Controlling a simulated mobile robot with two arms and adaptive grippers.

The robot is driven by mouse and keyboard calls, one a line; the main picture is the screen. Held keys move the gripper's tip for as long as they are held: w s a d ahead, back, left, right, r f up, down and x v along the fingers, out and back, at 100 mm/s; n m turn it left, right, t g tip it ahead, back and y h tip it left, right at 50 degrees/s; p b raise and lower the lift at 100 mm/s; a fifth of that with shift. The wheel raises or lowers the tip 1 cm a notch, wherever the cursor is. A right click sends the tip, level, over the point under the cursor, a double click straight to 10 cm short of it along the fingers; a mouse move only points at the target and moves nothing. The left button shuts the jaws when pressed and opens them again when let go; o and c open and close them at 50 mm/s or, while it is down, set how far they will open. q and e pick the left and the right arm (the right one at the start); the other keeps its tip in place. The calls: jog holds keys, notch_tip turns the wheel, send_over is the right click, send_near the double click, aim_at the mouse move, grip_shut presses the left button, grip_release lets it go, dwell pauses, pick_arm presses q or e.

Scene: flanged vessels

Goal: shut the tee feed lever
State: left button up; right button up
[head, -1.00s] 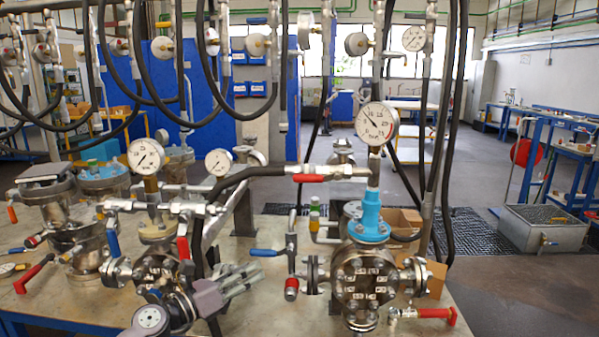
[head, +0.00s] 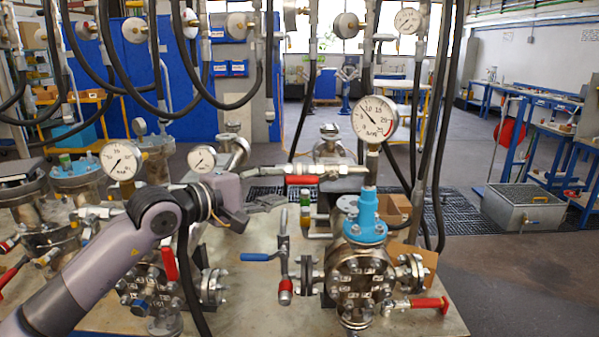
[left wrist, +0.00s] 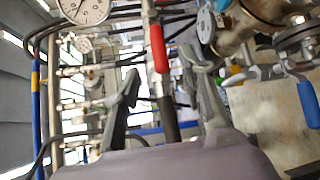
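A valve with a red lever (head: 303,180) sits in the horizontal line left of the large gauge, above the blue-topped vessel; the lever lies along the pipe. No label shows which lever is the tee feed one. My left gripper (head: 272,203) is open, just left of and slightly below this red lever. In the left wrist view the open fingers (left wrist: 162,64) stand apart, with the red lever (left wrist: 158,48) and black hose (left wrist: 169,118) seen between them; contact is not visible. A blue lever (head: 256,257) lies lower, also in the left wrist view (left wrist: 308,104). My right gripper is not shown.
The large gauge (head: 375,119) and blue vessel neck (head: 366,216) stand right of the gripper. Another red lever (head: 169,263) is below my left arm. Black hoses hang above and behind. The bench (head: 238,300) is bare at the front middle.

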aim_at(294, 181)
pick_arm(q)
jog(key=p+x, duration=0.2)
jog(key=x, duration=0.6)
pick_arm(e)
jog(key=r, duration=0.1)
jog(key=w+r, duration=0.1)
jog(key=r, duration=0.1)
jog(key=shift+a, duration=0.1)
pick_arm(q)
jog(key=c, duration=0.4)
grip_shut()
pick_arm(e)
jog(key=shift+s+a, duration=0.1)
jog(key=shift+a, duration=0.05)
